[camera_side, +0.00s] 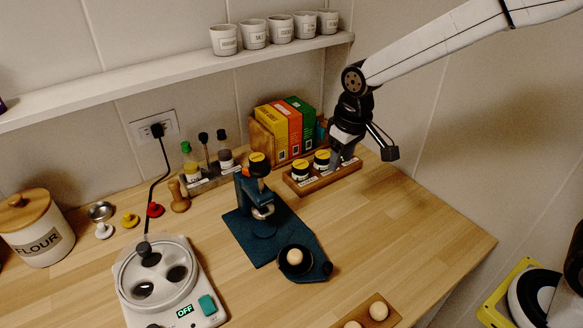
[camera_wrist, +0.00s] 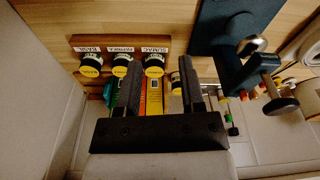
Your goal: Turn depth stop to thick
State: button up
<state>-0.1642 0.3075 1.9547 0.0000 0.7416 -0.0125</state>
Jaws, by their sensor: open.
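The dark blue press (camera_side: 240,187) stands on a blue base plate (camera_side: 236,234) in the middle of the counter. A black knob with a yellow top (camera_side: 258,163) shows at its top, and a small black knob (camera_side: 327,267) sits at the plate's right corner. I cannot tell which is the depth stop, and no thickness marking is readable. The press also shows at the right of the wrist view (camera_wrist: 232,75). My gripper (camera_side: 341,160) is open and empty by the spice rack, right of and behind the press. In the wrist view my gripper (camera_wrist: 162,68) has its fingers either side of the sumac jar (camera_wrist: 154,60).
The spice rack (camera_side: 325,184) and upright boxes (camera_side: 288,128) are close to my gripper. Bottles (camera_side: 225,151) stand behind the press. A bowl with a ball (camera_side: 295,262) sits on the plate. The cooker (camera_side: 160,280) is front left.

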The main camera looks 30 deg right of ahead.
jog(key=w+a+r+n, duration=0.1)
jog(key=w+a+r, duration=0.2)
jog(key=w+a, duration=0.4)
notch_tip(320, 180, up, 2)
jog(key=n+g, duration=0.2)
send_over(247, 172)
jog(key=shift+w+d+r, duration=0.1)
jog(key=shift+d+r, duration=0.05)
jog(key=shift+d, duration=0.05)
jog(key=shift+f, duration=3.9)
grip_shut()
